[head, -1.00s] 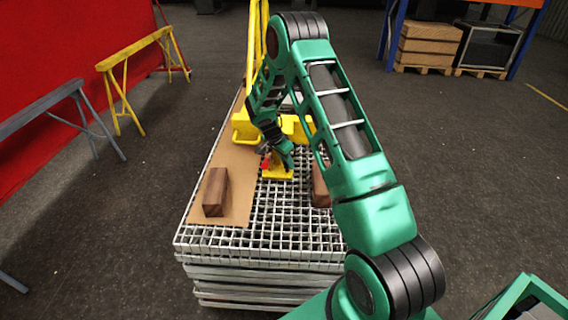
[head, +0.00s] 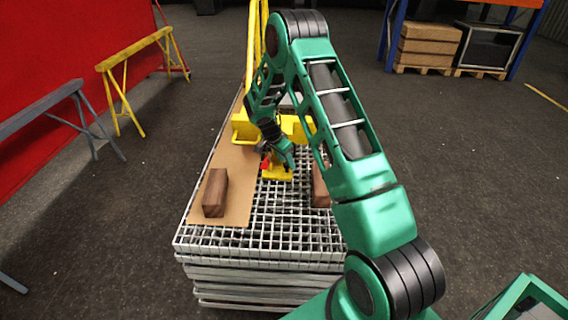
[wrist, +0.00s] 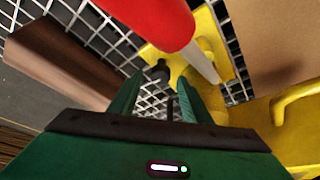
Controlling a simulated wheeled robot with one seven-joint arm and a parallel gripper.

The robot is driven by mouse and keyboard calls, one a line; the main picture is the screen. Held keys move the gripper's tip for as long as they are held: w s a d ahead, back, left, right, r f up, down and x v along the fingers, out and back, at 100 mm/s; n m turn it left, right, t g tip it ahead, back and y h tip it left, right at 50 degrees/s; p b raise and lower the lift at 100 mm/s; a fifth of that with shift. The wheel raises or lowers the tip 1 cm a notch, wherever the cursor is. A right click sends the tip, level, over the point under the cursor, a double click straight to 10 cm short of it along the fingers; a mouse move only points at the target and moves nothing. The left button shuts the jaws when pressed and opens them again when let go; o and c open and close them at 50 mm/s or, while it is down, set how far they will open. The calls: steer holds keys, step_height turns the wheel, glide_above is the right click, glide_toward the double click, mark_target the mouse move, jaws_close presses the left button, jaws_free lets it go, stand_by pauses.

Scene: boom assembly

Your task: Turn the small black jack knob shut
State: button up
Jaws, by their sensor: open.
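The yellow jack (head: 278,176) stands on the grating, with a red handle (head: 265,164) at its left. In the wrist view the large red handle (wrist: 158,18) slants across the top, in front of the yellow jack body (wrist: 212,58). The small black knob (wrist: 157,70) shows just beyond my fingertips, close to the left one. My gripper (wrist: 160,80) is open, its two green fingers pointing toward the knob. I cannot tell whether a finger touches it. In the head view my gripper (head: 287,160) is at the jack and hides part of it; the knob cannot be made out there.
A wooden block (head: 216,192) lies on the brown board (head: 236,170) left of the jack. Another block (head: 320,188) lies to the right, partly behind my arm. The yellow boom (head: 252,50) rises behind. The grating's front (head: 270,235) is clear.

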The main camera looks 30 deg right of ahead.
steer(key=v, duration=0.9)
steer(key=shift+a+r, duration=0.15)
steer(key=shift+r, duration=0.2)
